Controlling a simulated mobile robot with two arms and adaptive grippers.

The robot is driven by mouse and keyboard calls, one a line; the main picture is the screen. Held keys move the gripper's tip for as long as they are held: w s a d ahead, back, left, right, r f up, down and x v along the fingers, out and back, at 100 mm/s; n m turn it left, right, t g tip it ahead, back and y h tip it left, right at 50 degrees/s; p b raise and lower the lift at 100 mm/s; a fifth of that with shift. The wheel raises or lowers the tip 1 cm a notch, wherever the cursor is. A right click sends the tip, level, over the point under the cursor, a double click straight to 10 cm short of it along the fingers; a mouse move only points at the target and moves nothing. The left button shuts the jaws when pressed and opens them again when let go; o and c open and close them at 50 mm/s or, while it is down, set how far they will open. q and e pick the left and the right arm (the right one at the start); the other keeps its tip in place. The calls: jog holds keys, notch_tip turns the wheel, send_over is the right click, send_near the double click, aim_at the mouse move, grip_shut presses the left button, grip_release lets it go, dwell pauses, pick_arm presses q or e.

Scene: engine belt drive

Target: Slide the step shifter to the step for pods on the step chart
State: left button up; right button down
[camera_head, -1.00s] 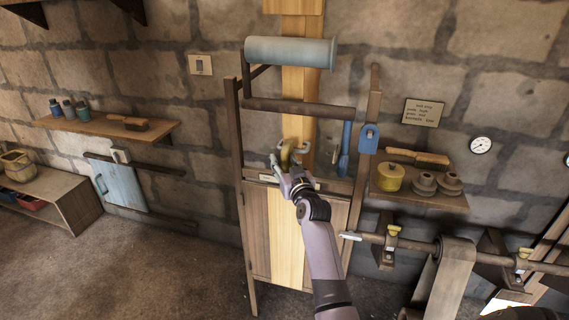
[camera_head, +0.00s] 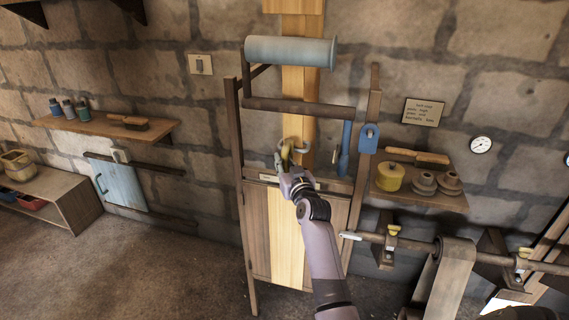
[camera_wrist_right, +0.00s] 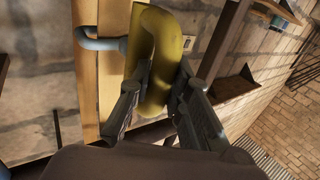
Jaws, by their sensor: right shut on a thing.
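A yellow curved handle (camera_head: 287,151), apparently the step shifter's, stands in front of the pale wooden belt at the frame. In the right wrist view the yellow handle (camera_wrist_right: 158,60) fills the space between the fingers, and a grey bent rod (camera_wrist_right: 95,41) shows beside it. My right gripper (camera_head: 289,158) is shut on this handle; its fingers (camera_wrist_right: 155,95) lie on both sides of it. The step chart appears to be the small card (camera_head: 424,112) on the wall at the right; its writing is too small to read. My left gripper is not in view.
A grey-blue drum (camera_head: 290,51) and a dark bar (camera_head: 298,107) cross the frame above my gripper. A shelf (camera_head: 425,199) holds a yellow pot and brown pieces. A shaft (camera_head: 460,250) runs at lower right.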

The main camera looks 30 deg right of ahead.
jog(key=s+d, duration=0.4)
jog(key=s, duration=0.1)
jog(key=shift+s+d+p, duration=0.25)
jog(key=shift+d+p, duration=0.05)
jog(key=shift+d, duration=0.05)
jog(key=c, duration=1.9)
grip_release()
jog(key=o, duration=0.4)
jog(key=shift+s+d, duration=0.2)
jog(key=shift+c, duration=0.2)
jog(key=shift+o, duration=0.4)
jog(key=shift+a, duration=0.1)
jog(key=shift+w, duration=0.1)
